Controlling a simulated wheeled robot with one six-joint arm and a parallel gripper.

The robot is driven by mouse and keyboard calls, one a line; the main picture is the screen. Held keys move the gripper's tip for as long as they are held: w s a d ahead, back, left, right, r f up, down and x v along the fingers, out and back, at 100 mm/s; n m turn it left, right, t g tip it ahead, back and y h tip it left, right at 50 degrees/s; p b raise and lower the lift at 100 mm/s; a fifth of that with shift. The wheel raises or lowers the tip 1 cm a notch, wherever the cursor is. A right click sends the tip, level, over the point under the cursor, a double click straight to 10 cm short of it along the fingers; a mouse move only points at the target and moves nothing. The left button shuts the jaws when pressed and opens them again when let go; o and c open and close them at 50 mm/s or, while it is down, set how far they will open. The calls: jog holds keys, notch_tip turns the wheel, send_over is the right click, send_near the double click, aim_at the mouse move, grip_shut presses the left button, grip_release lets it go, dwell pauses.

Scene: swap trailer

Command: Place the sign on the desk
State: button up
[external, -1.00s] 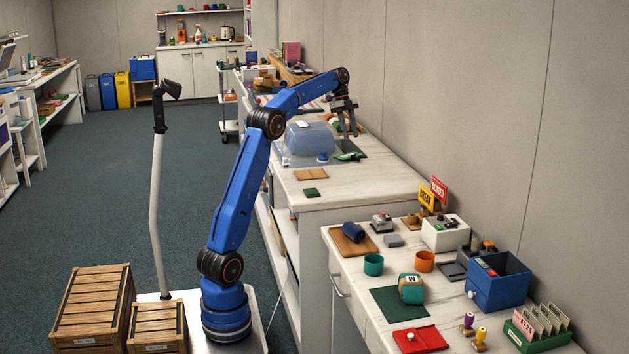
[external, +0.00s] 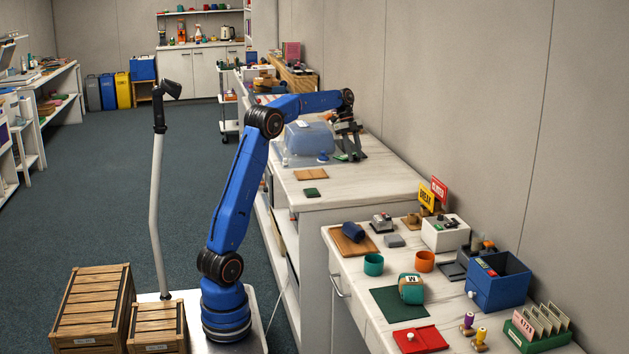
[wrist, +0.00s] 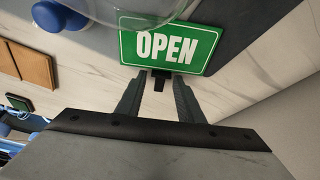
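A green sign with a white border and the word OPEN (wrist: 170,45) lies flat on the far counter, filling the upper middle of the wrist view. A short black tab (wrist: 158,84) sticks out from its near edge. My gripper (wrist: 160,80) is open, with its two fingertips at that edge, one on either side of the tab and a gap to each. In the external view my gripper (external: 350,157) is low over the far counter, and only a bit of green shows beside it. The near desk (external: 348,268) stands at the right.
A yellow BREAK sign (external: 426,196) and a red CLOSED sign (external: 439,188) stand at the back of the near desk, among a white box, cups and a blue box (external: 498,282). The wall is close on the right.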

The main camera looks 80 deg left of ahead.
jog(key=shift+c, duration=0.3)
grip_shut()
jog(key=shift+r, duration=0.1)
notch_tip(320, 180, up, 10)
